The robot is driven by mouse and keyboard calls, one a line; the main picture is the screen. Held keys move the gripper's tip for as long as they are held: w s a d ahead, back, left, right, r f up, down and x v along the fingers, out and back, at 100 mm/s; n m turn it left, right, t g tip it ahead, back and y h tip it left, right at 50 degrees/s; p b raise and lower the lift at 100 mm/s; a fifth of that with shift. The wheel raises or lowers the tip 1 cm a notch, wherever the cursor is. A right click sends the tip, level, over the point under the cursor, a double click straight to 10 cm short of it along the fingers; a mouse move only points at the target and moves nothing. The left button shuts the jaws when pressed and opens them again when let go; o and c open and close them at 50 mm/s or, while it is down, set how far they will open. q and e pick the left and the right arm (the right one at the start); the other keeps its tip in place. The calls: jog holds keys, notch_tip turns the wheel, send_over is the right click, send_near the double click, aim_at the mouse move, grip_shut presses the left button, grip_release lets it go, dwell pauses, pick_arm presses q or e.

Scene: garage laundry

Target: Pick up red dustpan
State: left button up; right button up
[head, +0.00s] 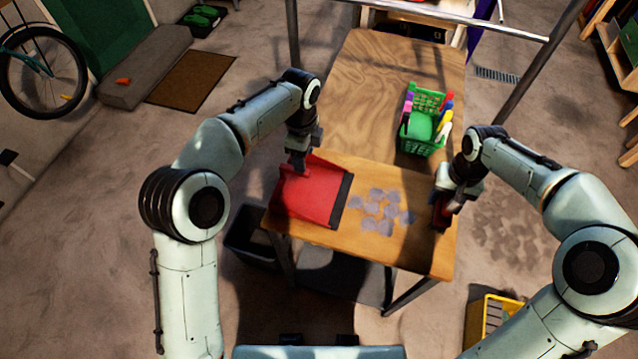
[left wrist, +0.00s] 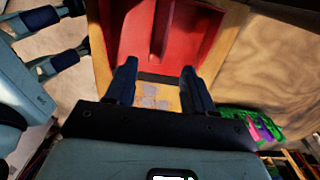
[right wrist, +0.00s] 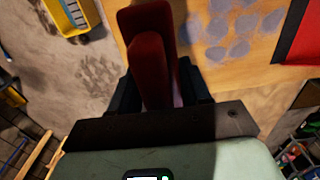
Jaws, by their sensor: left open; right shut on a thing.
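The red dustpan (head: 318,202) lies on the left part of the wooden table (head: 420,255), its black lip facing right. In the left wrist view it fills the top (left wrist: 205,30), and its corner shows in the right wrist view (right wrist: 304,32). My left gripper (head: 300,166) is open over the dustpan's back end; its fingers in the left wrist view (left wrist: 160,86) stand apart with nothing clearly between them. Whether they touch it I cannot tell. My right gripper (head: 442,212) is shut on a dark red object (right wrist: 150,65), perhaps a hand brush, at the table's right edge.
Several grey patches (head: 378,212) lie on the table between the dustpan and my right gripper. A green basket (head: 408,144) with coloured bottles stands farther back. A dark bin (head: 250,240) is under the table's left side. A yellow crate (head: 478,318) sits on the floor at right.

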pick_arm(q)
jog(key=f, duration=0.7)
jog(key=shift+s+a+f, duration=0.15)
jog(key=shift+a+f, duration=0.15)
jog(key=shift+f, duration=0.1)
grip_shut()
